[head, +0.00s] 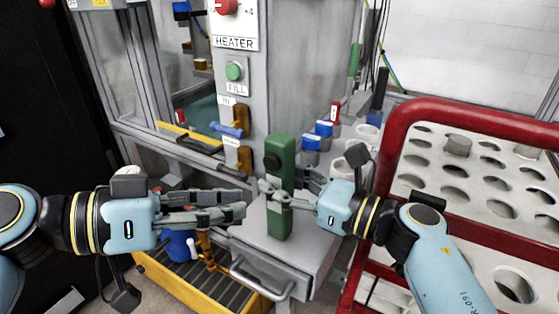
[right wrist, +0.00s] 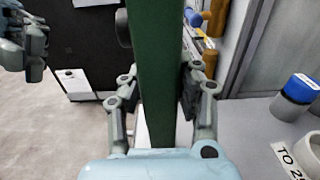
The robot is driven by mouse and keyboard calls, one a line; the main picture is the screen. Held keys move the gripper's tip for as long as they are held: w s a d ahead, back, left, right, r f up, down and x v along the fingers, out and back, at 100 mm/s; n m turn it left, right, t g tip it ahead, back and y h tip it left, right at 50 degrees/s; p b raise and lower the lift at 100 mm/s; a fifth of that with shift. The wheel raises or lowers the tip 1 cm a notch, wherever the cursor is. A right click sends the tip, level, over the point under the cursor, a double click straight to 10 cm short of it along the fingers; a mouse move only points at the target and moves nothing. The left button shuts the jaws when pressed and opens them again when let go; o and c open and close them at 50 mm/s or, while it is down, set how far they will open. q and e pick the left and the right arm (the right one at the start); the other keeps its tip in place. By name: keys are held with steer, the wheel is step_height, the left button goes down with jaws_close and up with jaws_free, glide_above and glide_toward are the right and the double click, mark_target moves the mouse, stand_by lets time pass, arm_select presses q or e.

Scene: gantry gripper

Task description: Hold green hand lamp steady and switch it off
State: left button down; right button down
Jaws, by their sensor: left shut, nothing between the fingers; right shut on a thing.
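The green hand lamp (head: 281,212) stands upright above the grey drawer unit's top in the head view. It has a round dark knob (head: 271,162) on its left side. My right gripper (head: 272,190) is shut on the lamp's body from the right. In the right wrist view the green body (right wrist: 165,65) runs upright between the two fingers, and the dark knob (right wrist: 123,28) shows at its left edge. My left gripper (head: 242,203) is shut and empty, just left of the lamp and below the knob's height. It also shows in the right wrist view (right wrist: 36,45). I cannot see any light on the lamp.
A red-framed rack (head: 440,108) with round holes stands close on the right. Blue-capped containers (head: 311,143) stand behind the lamp. A grey machine panel with a HEATER label (head: 234,43) rises behind. A yellow-edged bin (head: 185,283) lies below my left gripper.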

steer(key=c, duration=0.9)
jaws_free()
steer(key=shift+d, duration=0.1)
